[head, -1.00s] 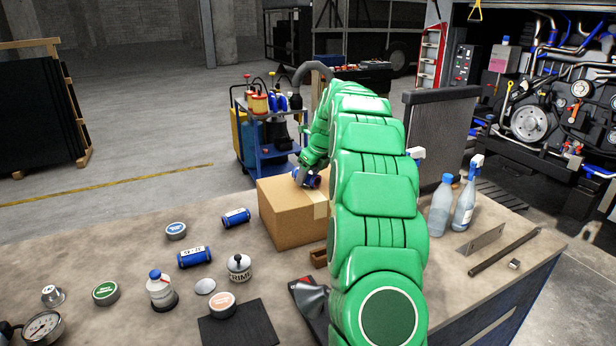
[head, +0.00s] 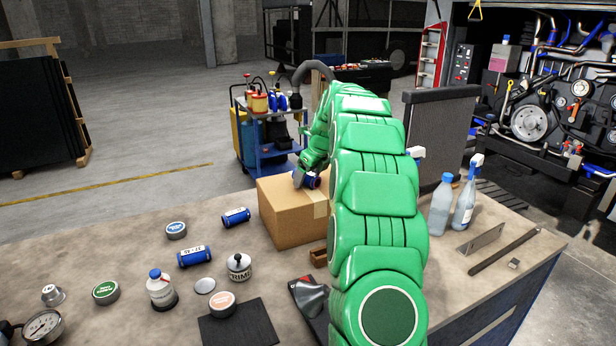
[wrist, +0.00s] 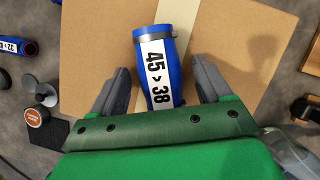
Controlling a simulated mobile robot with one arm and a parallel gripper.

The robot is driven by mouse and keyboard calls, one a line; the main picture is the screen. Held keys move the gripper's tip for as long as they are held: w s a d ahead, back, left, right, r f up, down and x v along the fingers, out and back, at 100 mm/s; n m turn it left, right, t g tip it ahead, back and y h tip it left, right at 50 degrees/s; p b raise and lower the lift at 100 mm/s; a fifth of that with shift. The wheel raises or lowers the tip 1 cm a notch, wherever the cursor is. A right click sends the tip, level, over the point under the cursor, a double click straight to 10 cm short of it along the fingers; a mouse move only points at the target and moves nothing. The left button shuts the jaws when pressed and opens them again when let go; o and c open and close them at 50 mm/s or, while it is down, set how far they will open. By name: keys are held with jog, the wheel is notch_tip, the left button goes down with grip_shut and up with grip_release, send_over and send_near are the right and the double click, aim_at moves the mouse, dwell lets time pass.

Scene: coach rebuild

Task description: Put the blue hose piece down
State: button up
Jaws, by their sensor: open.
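A blue hose piece (wrist: 157,65) with a white label reading "45 > 38" lies on top of the cardboard box (wrist: 88,40) in the wrist view. My gripper (wrist: 162,85) is open, with one finger on each side of the hose piece and a gap visible on both sides. Two more blue hose pieces lie on the bench, one nearer (head: 194,256) and one farther back (head: 236,217).
A blue trolley (head: 268,150) stands behind the bench.

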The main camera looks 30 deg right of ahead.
jog(key=v, duration=1.2)
jog(key=shift+a+r, duration=0.1)
jog(key=s+a+n+g, duration=0.3)
jog(key=s+a+n, duration=1.2)
jog(key=s+a, duration=0.55)
jog(key=s+a+f+n+g, duration=0.1)
jog(key=s+n, duration=0.4)
jog(key=s, duration=0.6)
jog(key=s+a+f+n+g+h, duration=0.1)
jog(key=s+a+f+n, duration=0.2)
jog(key=s+f+n, duration=0.3)
jog(key=s+a+f+n+g, duration=0.1)
jog(key=s+n, duration=0.4)
jog(key=s, duration=1)
notch_tip(320, 180, down, 2)
jog(key=shift+s+a+f+n+h, duration=0.2)
jog(key=shift+s+a+n+h, duration=0.1)
jog(key=shift+a+h, duration=0.15)
jog(key=shift+o, duration=0.5)
